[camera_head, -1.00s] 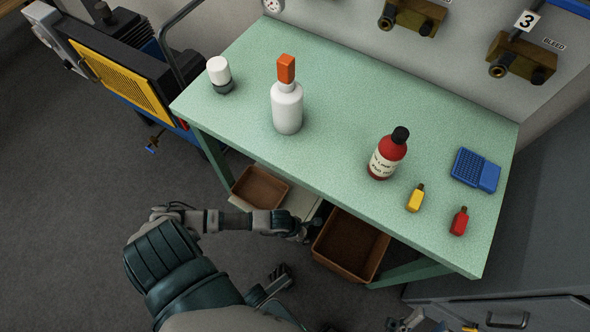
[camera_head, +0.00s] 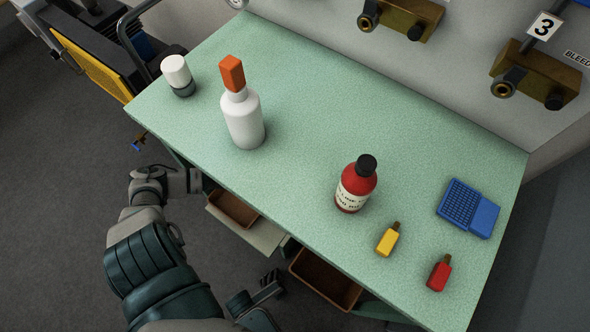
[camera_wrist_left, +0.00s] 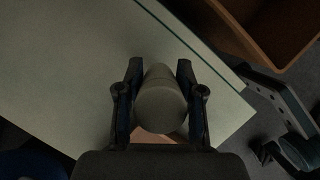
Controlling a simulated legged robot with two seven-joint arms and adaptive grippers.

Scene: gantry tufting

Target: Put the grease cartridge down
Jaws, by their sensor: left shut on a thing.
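In the left wrist view my left gripper (camera_wrist_left: 160,72) is shut on a pale grey cylinder, the grease cartridge (camera_wrist_left: 160,108), with a finger on each side. Its rounded end faces the camera. Pale shelf surface (camera_wrist_left: 60,75) lies behind it; I cannot tell whether the cartridge touches it. In the head view my left arm reaches under the bench top, which hides the gripper and the cartridge. My right gripper (camera_head: 268,288) shows dark and small in front of the bench; its opening is unclear.
The green bench top (camera_head: 300,130) carries a white-capped jar (camera_head: 176,72), a white bottle with orange cap (camera_head: 243,118), a red bottle (camera_head: 355,186), small yellow (camera_head: 388,240) and red (camera_head: 439,274) bottles and a blue box (camera_head: 468,208). Brown bins (camera_head: 234,208) (camera_head: 325,280) sit below.

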